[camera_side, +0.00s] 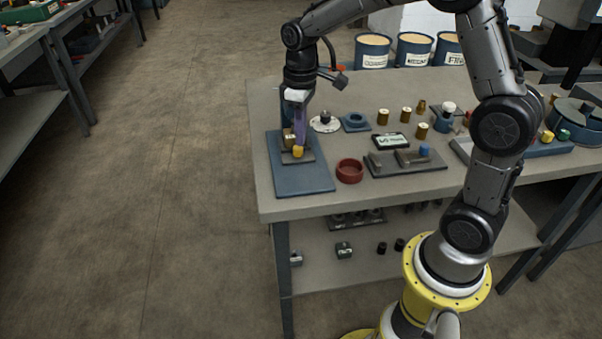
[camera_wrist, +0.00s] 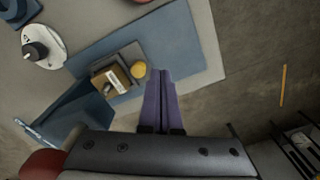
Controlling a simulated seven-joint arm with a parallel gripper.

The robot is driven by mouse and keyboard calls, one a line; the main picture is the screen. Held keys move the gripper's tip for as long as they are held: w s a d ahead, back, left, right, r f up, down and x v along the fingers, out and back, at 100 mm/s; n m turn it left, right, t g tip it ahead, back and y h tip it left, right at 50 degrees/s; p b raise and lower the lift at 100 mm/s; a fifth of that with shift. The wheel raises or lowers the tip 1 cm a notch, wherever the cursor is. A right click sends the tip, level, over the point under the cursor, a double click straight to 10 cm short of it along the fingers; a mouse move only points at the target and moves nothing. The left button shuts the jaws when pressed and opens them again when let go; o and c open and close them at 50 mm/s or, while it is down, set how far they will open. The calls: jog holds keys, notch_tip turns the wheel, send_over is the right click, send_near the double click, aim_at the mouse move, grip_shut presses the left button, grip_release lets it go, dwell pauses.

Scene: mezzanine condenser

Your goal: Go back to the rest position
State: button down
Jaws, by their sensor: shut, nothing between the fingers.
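My gripper (camera_side: 300,141) is over the blue mat (camera_side: 305,180) at the left end of the workbench. Its purple fingers are together and empty; they also show in the wrist view (camera_wrist: 161,74). A brass block (camera_wrist: 111,78) and a yellow round piece (camera_wrist: 139,69) sit on a small grey plate on the mat, just left of the fingers in the wrist view. The yellow piece (camera_side: 298,151) also shows in the side view, close by the fingertips. I cannot tell whether the fingers touch anything.
A red bowl (camera_side: 349,171), a white dish with a dark knob (camera_side: 325,124), a blue square holder (camera_side: 355,121) and a grey fixture (camera_side: 405,161) are to the right. Several brass cylinders stand behind. Blue drums (camera_side: 373,51) line the back. Open floor (camera_side: 190,190) lies left of the bench.

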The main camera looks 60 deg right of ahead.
jog(key=s+a+r+t, duration=0.4)
jog(key=s+r, duration=0.6)
jog(key=r, duration=0.3)
jog(key=s+a+f+m+t, duration=0.1)
jog(key=s+f+m, duration=0.2)
jog(key=s, duration=0.9)
jog(key=shift+a+f+t, duration=0.15)
jog(key=shift+f+t, duration=0.15)
jog(key=shift+f, duration=0.35)
